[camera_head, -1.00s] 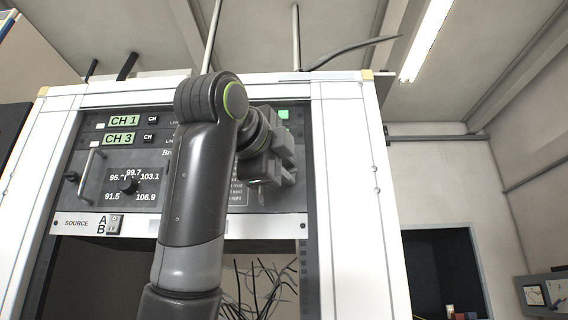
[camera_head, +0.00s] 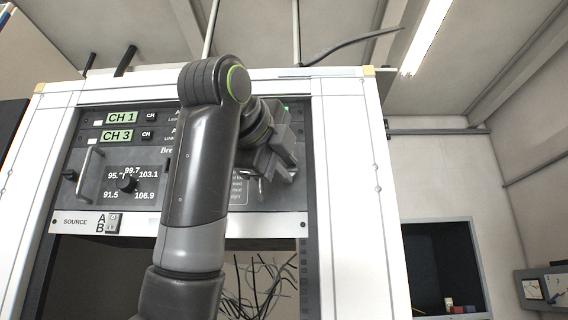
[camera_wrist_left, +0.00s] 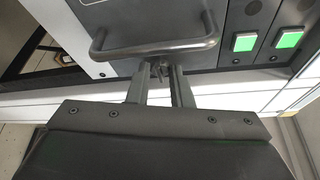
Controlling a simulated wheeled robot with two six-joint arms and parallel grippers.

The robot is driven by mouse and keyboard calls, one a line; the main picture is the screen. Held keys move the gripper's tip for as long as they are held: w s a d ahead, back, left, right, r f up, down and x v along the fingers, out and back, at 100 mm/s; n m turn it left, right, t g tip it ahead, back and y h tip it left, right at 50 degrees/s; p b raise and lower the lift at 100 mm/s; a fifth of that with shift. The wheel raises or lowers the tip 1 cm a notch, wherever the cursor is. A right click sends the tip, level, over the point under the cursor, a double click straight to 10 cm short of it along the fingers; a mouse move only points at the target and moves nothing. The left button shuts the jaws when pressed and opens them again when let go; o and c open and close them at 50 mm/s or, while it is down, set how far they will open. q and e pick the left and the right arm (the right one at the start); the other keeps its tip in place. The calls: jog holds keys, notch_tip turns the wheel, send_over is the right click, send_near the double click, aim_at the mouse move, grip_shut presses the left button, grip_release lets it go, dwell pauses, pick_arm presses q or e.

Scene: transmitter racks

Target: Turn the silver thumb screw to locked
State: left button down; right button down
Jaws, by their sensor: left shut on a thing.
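The silver thumb screw (camera_wrist_left: 161,70) shows as a small metal piece between my left fingertips in the wrist view, at the panel's edge beside a handle. My left gripper (camera_wrist_left: 160,75) is shut on it, one finger on each side. In the head view my left gripper (camera_head: 281,170) is tilted against the right side of the rack panel (camera_head: 150,165), and the screw is hidden behind the gripper and arm. I cannot read the screw's turn position. My right gripper is not in view.
A metal bar handle (camera_wrist_left: 155,48) stands out from the panel close to my fingers. Two green displays (camera_wrist_left: 245,42) lie to the right in the wrist view. A black tuning knob (camera_head: 127,184) is left of my arm. Loose cables (camera_head: 255,280) hang in the open bay below.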

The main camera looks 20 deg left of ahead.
pick_arm(q)
jog(key=c, duration=1.6)
grip_release()
jog(key=s+b, duration=0.3)
jog(key=s, duration=0.2)
jog(key=s+a+r+b, duration=0.1)
jog(key=s+b, duration=0.1)
jog(key=s, duration=0.4)
jog(key=s+b, duration=0.3)
jog(key=s, duration=0.3)
jog(key=shift+s+a+r+b, duration=0.1)
jog(key=shift+a+r+b, duration=0.25)
jog(key=shift+r, duration=0.05)
